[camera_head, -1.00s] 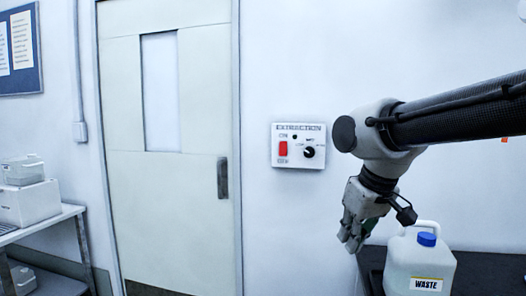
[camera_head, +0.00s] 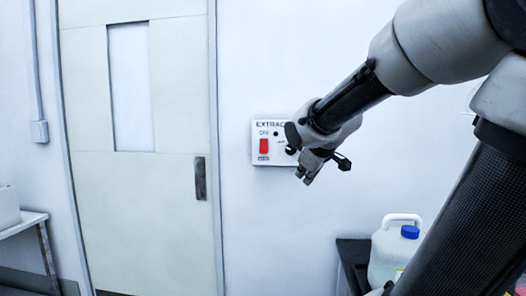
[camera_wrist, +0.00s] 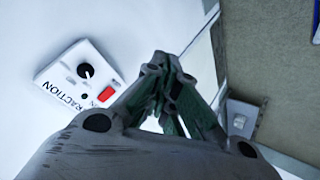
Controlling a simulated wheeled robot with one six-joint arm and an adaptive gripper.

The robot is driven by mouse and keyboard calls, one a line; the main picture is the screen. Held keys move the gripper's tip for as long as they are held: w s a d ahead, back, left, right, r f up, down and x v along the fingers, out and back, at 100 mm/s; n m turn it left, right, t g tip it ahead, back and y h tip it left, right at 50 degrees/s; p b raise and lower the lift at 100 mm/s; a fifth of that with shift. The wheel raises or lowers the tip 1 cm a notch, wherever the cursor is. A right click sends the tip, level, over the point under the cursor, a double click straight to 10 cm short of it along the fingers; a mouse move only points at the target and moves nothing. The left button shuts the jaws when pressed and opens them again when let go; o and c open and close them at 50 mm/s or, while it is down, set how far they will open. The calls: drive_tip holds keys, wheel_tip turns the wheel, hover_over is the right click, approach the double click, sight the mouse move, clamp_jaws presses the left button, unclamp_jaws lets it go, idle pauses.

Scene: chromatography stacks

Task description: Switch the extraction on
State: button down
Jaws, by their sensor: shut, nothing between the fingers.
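The white extraction panel (camera_head: 258,160) is on the wall to the right of the door. Its red switch (camera_head: 264,146) shows clearly in the head view, at the panel's left side. The wrist view shows the panel (camera_wrist: 58,73) tilted at the left, with the red switch (camera_wrist: 105,94) and a black knob (camera_wrist: 86,71). My gripper (camera_head: 308,180) is shut and empty. In the head view it is in front of the panel's right part and hides the knob. In the wrist view my gripper's fingertips (camera_wrist: 160,62) are to the right of the red switch, and I see no contact.
A closed door (camera_head: 135,190) with a dark handle (camera_head: 200,178) stands left of the panel. A waste jug (camera_head: 392,250) with a blue cap stands on a dark bench (camera_head: 350,255) below right. A shelf (camera_head: 30,220) is at far left.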

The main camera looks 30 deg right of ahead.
sight(263, 149)
drive_tip(key=w+d+r+n+t+y, duration=0.1)
drive_tip(key=w+d+n+t+y, duration=0.1)
drive_tip(key=w+n, duration=0.5)
drive_tip(key=w+d+r+n+t+y, duration=0.2)
drive_tip(key=w+n+t+y, duration=0.2)
drive_tip(key=w, duration=1.1)
drive_tip(key=shift+w+d+r+n+t, duration=0.2)
drive_tip(key=shift+d+n+t, duration=0.3)
drive_tip(key=shift+n, duration=1.4)
drive_tip(key=shift+a, duration=0.1)
drive_tip(key=x, duration=0.4)
drive_tip(key=d+x, duration=0.1)
drive_tip(key=x, duration=0.3)
drive_tip(key=d+x, duration=0.1)
drive_tip(key=x, duration=0.3)
drive_tip(key=shift+w+d, duration=0.1)
drive_tip(key=shift+w, duration=0.25)
drive_tip(key=shift+w+d, duration=0.2)
drive_tip(key=shift+w, duration=0.1)
